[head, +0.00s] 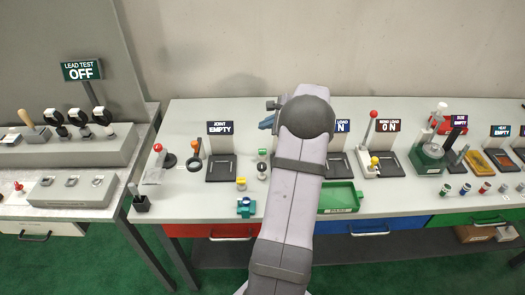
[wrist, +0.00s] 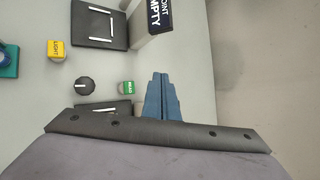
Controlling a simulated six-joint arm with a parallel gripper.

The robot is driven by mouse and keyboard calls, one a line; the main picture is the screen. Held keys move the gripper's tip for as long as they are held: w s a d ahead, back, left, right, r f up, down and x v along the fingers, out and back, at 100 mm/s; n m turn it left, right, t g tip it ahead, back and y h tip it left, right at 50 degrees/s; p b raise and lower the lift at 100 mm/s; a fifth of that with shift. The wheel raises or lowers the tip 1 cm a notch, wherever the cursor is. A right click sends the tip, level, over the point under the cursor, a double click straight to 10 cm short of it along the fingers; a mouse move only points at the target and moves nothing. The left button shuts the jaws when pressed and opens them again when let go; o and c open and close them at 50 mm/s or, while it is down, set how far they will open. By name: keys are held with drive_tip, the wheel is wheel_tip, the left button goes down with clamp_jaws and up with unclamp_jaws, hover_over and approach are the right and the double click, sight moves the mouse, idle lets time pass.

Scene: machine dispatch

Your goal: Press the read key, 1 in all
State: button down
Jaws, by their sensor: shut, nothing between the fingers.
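The read key is a small green-topped key with a white body (wrist: 127,87), and its lettering is small. In the head view the blue gripper (head: 267,122) is partly hidden by my wrist and appears beyond the key.
A yellow LIGHT key (wrist: 58,49) and a black dial (wrist: 85,86) stand near the read key. A dark plate beside the JOINT EMPTY sign (head: 220,128) is close by. A teal fixture (head: 246,207) sits at the front. My arm hides part of the bench.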

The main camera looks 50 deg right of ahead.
sight(265, 152)
drive_tip(key=shift+f, duration=0.1)
wheel_tip(265, 152, down, 9)
drive_tip(key=b, duration=0.7)
idle(2.0)
drive_tip(key=shift+f+b, duration=0.25)
drive_tip(key=shift+b, duration=0.15)
drive_tip(key=shift+f+b, duration=0.55)
drive_tip(key=shift+f, duration=0.05)
idle(0.8)
drive_tip(key=shift+r, duration=0.1)
idle(0.3)
drive_tip(key=shift+r+p, duration=0.8)
drive_tip(key=shift+r, duration=0.15)
drive_tip(key=shift+r+p, duration=1.9)
drive_tip(key=shift+r, duration=0.6)
